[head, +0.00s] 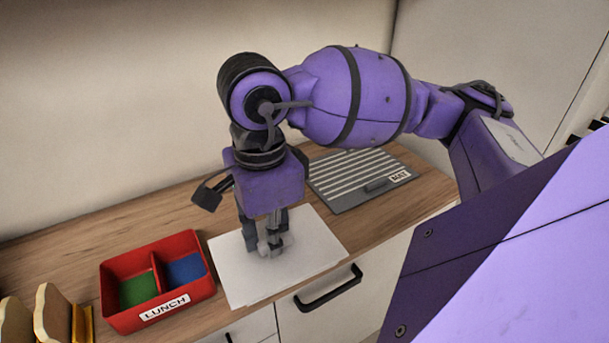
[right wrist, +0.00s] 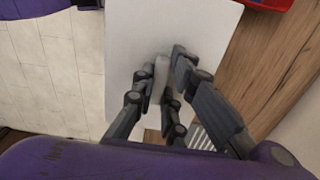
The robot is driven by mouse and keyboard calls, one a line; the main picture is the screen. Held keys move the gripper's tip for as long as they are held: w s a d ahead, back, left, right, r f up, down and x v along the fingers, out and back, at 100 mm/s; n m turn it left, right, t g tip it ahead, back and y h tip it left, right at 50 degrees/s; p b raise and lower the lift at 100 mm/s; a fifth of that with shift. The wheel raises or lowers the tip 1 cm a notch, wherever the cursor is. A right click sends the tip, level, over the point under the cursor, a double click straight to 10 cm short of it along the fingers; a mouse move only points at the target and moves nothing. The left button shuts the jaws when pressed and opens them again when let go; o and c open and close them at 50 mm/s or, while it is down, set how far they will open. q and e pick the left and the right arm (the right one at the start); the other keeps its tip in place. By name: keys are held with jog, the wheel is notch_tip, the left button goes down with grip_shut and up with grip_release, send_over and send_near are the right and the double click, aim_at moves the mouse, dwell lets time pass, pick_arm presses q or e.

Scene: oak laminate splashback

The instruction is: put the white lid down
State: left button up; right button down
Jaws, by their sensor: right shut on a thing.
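The white lid (head: 315,250) is a flat rectangular plate at the front of the wooden counter, just right of the red lunch box. It lies about level; I cannot tell whether it touches the counter or hangs just above it. My right gripper (head: 272,245) points down over its middle and is shut on its small pale handle. In the right wrist view the lid (right wrist: 205,35) fills the upper middle, with the handle (right wrist: 160,80) between the fingers of the right gripper (right wrist: 165,75). My left gripper is not in view.
The red lunch box (head: 117,280) has a green and a blue compartment. A grey striped panel (head: 350,180) with a label lies behind on the right. Bread-shaped pieces (head: 52,315) stand at the lower left. A black drawer handle (head: 330,290) is below the counter's front edge.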

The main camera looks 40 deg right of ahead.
jog(key=shift+d, duration=0.3)
jog(key=shift+w+d+f, duration=0.15)
jog(key=shift+w+d, duration=0.05)
jog(key=shift+w, duration=0.1)
jog(key=w+d+f, duration=0.2)
jog(key=w, duration=0.1)
jog(key=w+d+f, duration=0.2)
jog(key=w+f, duration=0.1)
jog(key=w+d+f+p, duration=0.1)
jog(key=w+d+f, duration=0.2)
jog(key=shift+w+f, duration=0.15)
jog(key=shift+w, duration=0.2)
jog(key=shift+w+d+f, duration=0.15)
jog(key=shift+w+f, duration=0.1)
jog(key=shift+f, duration=0.15)
jog(key=f, duration=0.3)
jog(key=shift+w+d+f, duration=0.15)
jog(key=shift+w+f, duration=0.05)
jog(key=shift+f, duration=0.1)
